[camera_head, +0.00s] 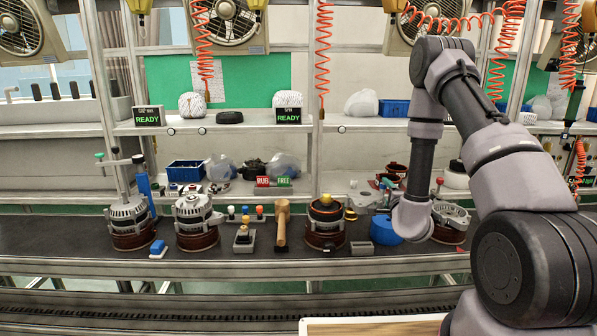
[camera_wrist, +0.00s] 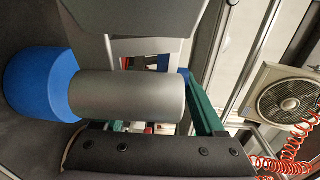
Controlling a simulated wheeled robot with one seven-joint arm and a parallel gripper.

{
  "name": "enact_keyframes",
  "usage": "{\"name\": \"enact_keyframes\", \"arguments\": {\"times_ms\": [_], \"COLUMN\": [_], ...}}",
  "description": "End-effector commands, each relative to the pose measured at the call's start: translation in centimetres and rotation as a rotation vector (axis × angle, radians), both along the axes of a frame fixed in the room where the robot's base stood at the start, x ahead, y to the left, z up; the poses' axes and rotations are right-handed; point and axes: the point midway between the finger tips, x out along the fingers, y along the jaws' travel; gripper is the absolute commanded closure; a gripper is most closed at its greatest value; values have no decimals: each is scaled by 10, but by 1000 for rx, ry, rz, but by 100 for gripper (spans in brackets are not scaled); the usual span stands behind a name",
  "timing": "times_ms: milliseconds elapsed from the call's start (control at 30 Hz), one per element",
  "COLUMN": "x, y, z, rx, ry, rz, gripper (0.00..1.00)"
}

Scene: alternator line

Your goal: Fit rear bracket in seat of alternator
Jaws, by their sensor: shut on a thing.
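My gripper (camera_wrist: 135,95) fills the wrist view and is shut on a smooth grey cylinder (camera_wrist: 130,96) with a wide blue end (camera_wrist: 40,88). A blue round piece also shows beside my wrist in the head view (camera_head: 385,230), low over the bench. My wrist hides the jaws there. Alternators with silver tops on dark red bases stand at the far left (camera_head: 130,215), left of centre (camera_head: 195,215) and behind my arm at the right (camera_head: 452,214). Another with a dark and orange top (camera_head: 325,215) stands near the centre. I cannot make out the rear bracket or its seat.
A wooden mallet (camera_head: 282,225) and a small grey holder (camera_head: 244,240) stand between the alternators. A grey tray (camera_head: 361,247) lies at the bench's front. Shelves with blue bins (camera_head: 185,170) stand behind. Orange coiled hoses (camera_head: 322,50) hang above. Bare dark bench (camera_head: 60,238) is at the left.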

Motion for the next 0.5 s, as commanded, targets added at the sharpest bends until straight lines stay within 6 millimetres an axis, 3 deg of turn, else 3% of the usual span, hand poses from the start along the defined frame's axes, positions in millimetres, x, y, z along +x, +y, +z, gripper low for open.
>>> {"name": "enact_keyframes", "arguments": {"times_ms": [300,500], "x": [-50,-54], "y": [4,3], "z": [25,27], "rx": [1,3], "ry": [-3,-4], "rz": [-16,-18], "gripper": [100,100]}}
